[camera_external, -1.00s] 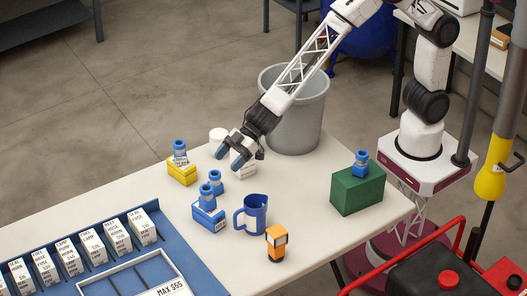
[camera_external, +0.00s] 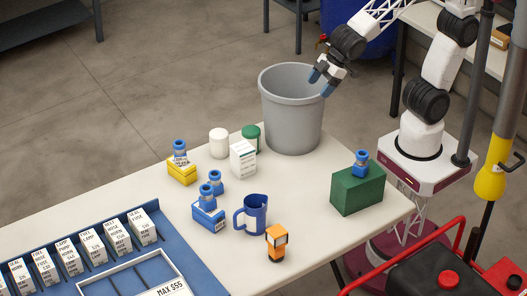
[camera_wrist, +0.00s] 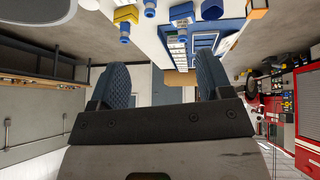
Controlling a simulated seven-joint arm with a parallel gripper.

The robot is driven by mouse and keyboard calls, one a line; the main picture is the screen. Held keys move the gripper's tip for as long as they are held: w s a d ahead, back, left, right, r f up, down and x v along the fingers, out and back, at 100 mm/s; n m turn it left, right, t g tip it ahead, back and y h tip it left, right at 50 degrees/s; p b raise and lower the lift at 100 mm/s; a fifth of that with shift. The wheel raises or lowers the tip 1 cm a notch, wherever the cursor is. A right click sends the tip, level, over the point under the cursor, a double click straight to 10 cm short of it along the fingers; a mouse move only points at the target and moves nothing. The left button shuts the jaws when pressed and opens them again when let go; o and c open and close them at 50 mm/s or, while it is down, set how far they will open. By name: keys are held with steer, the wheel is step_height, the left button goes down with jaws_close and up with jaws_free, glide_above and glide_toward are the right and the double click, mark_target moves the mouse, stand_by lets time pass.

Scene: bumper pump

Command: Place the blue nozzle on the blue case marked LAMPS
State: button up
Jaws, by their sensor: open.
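The blue case (camera_external: 207,218) stands on the table left of the blue mug; its label is too small to read. One blue nozzle (camera_external: 206,197) stands on it, and another blue nozzle (camera_external: 216,179) shows just behind; I cannot tell what that one rests on. A third blue nozzle (camera_external: 180,152) stands on a yellow case (camera_external: 183,175), and a fourth (camera_external: 361,162) stands on a green box (camera_external: 358,190). My gripper (camera_external: 321,83) is open and empty, raised by the grey bin's upper right rim, away from all nozzles. Its open fingers show in the wrist view (camera_wrist: 164,88).
The grey bin (camera_external: 291,115) stands at the table's back edge. A blue rack (camera_external: 165,243) holds several small boxes.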

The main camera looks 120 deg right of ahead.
steer(key=s+a+g+y, duration=0.1)
steer(key=s+a, duration=0.1)
steer(key=s, duration=0.9)
steer(key=s+a+g, duration=0.2)
steer(key=s, duration=0.9)
steer(key=shift+s+a+g+y, duration=0.2)
steer(key=shift+g+y, duration=0.1)
steer(key=shift+y, duration=0.1)
